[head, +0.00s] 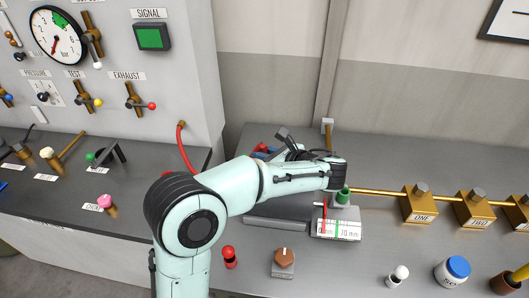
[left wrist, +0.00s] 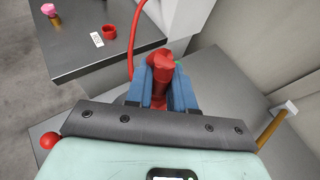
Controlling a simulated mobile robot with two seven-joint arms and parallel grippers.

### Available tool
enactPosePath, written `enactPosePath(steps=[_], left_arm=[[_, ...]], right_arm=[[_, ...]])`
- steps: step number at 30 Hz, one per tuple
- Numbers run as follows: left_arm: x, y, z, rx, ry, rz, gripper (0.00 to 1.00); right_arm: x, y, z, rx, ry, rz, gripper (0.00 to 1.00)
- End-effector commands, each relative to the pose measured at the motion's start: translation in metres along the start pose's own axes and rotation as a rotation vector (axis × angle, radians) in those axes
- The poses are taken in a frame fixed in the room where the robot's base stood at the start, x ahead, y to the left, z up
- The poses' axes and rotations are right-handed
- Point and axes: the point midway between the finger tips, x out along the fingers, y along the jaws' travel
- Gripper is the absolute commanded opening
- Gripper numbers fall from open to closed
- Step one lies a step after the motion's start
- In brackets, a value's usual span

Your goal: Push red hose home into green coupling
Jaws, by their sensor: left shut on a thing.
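The red hose (head: 183,150) leaves the side of the grey console and runs down behind my left arm in the head view. In the left wrist view the hose (left wrist: 134,40) curves down toward a thick red end piece (left wrist: 160,72). My left gripper (left wrist: 162,88) is shut on that red end, between its blue fingers. In the head view my left gripper (head: 262,152) shows only as a bit of blue and red behind my arm. I cannot tell how deep the hose sits. My right gripper is out of view.
Brass blocks (head: 420,206) on a rod line the right. A red knob (head: 229,257) and brown knob (head: 284,258) stand at the front.

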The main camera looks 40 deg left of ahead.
Motion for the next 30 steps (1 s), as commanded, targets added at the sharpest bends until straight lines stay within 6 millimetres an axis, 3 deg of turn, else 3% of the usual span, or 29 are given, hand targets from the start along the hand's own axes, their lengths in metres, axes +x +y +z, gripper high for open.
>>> enactPosePath(steps=[4, 5, 7, 16, 20, 30], left_arm=[[0.002, 0.000, -0.004, 0.000, -0.001, 0.001, 0.00], [0.002, 0.000, -0.003, -0.001, -0.001, 0.000, 0.29], [0.002, 0.000, -0.003, -0.001, -0.001, 0.000, 0.52], [0.001, 0.000, -0.003, 0.000, 0.000, 0.000, 0.53], [-0.009, -0.001, -0.003, -0.001, 0.000, -0.002, 0.53], [-0.081, -0.001, -0.003, -0.001, -0.001, -0.005, 0.53]], right_arm=[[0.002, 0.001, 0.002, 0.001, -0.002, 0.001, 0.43], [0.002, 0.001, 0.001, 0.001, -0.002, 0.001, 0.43], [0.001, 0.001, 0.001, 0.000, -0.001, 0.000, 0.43], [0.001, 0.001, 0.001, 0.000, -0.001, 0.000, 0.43], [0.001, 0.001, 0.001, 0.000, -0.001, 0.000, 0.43], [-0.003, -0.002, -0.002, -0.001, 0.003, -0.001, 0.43]])
